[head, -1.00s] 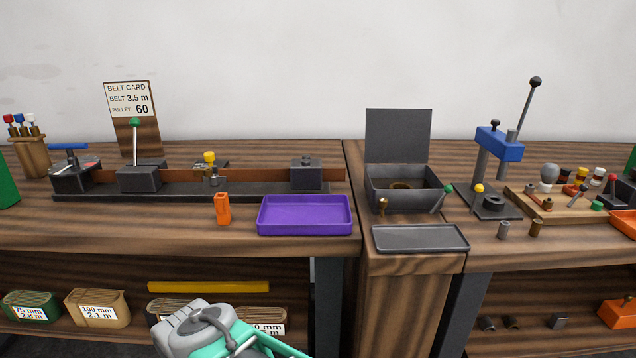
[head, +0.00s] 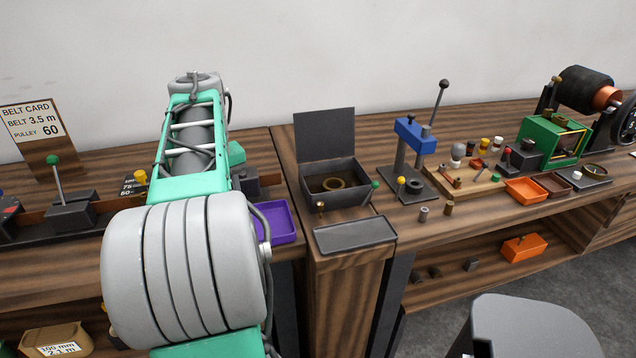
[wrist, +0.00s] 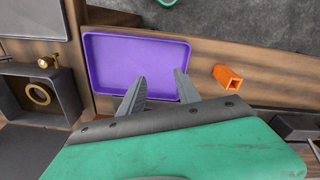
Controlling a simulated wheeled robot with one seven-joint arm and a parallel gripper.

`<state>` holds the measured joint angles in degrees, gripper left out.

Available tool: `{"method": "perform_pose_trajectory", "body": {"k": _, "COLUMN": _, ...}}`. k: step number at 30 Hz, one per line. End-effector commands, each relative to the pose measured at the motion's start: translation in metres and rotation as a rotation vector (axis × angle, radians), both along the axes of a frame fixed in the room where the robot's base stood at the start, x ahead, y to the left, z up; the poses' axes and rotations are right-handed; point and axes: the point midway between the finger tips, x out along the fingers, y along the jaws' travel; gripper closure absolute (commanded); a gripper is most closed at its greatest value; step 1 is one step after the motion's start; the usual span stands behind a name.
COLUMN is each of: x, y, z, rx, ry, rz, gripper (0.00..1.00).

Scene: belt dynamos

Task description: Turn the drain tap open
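The small brass drain tap (head: 321,208) sits at the front left of an open dark metal box (head: 350,197). In the wrist view the tap (wrist: 45,62) shows at the left, beside the box with a brass ring (wrist: 38,93) in it. My gripper (wrist: 159,82) is open and empty, with its fingers over the purple tray (wrist: 105,45), to the side of the tap and apart from it. In the head view my raised arm hides the gripper.
A flat grey tray (head: 354,235) lies in front of the box, and a green-knobbed lever (head: 374,187) stands at its right. A blue press (head: 415,135) is further right. An orange block (wrist: 228,77) stands near the purple tray.

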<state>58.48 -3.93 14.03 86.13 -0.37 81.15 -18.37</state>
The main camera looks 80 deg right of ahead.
Motion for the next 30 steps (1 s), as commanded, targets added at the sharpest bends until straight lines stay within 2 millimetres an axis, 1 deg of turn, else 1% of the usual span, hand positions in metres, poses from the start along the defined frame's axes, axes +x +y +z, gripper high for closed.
{"method": "perform_pose_trajectory", "body": {"k": 1, "x": -0.035, "y": -0.037, "z": 0.006, "rx": 0.008, "ry": 0.006, "rz": -0.084, "gripper": 0.61}}
{"method": "perform_pose_trajectory", "body": {"k": 2, "x": -0.056, "y": -0.054, "z": 0.012, "rx": 0.013, "ry": 0.009, "rz": -0.123, "gripper": 0.61}}
{"method": "perform_pose_trajectory", "body": {"k": 3, "x": -0.083, "y": -0.074, "z": 0.017, "rx": 0.022, "ry": 0.013, "rz": -0.173, "gripper": 0.61}}
{"method": "perform_pose_trajectory", "body": {"k": 6, "x": -0.142, "y": -0.105, "z": 0.029, "rx": 0.036, "ry": 0.017, "rz": -0.268, "gripper": 0.61}}
{"method": "perform_pose_trajectory", "body": {"k": 9, "x": -0.174, "y": -0.117, "z": 0.034, "rx": 0.044, "ry": 0.019, "rz": -0.314, "gripper": 0.61}}
{"method": "perform_pose_trajectory", "body": {"k": 11, "x": -0.18, "y": -0.119, "z": 0.031, "rx": 0.045, "ry": 0.019, "rz": -0.323, "gripper": 0.61}}
{"method": "perform_pose_trajectory", "body": {"k": 13, "x": -0.181, "y": -0.119, "z": 0.023, "rx": 0.047, "ry": 0.02, "rz": -0.324, "gripper": 0.61}}
{"method": "perform_pose_trajectory", "body": {"k": 21, "x": -0.18, "y": -0.118, "z": -0.027, "rx": 0.045, "ry": 0.019, "rz": -0.324, "gripper": 0.61}}
{"method": "perform_pose_trajectory", "body": {"k": 24, "x": -0.18, "y": -0.119, "z": -0.038, "rx": 0.044, "ry": 0.018, "rz": -0.324, "gripper": 0.61}}
{"method": "perform_pose_trajectory", "body": {"k": 30, "x": -0.18, "y": -0.119, "z": -0.042, "rx": 0.042, "ry": 0.018, "rz": -0.324, "gripper": 0.61}}
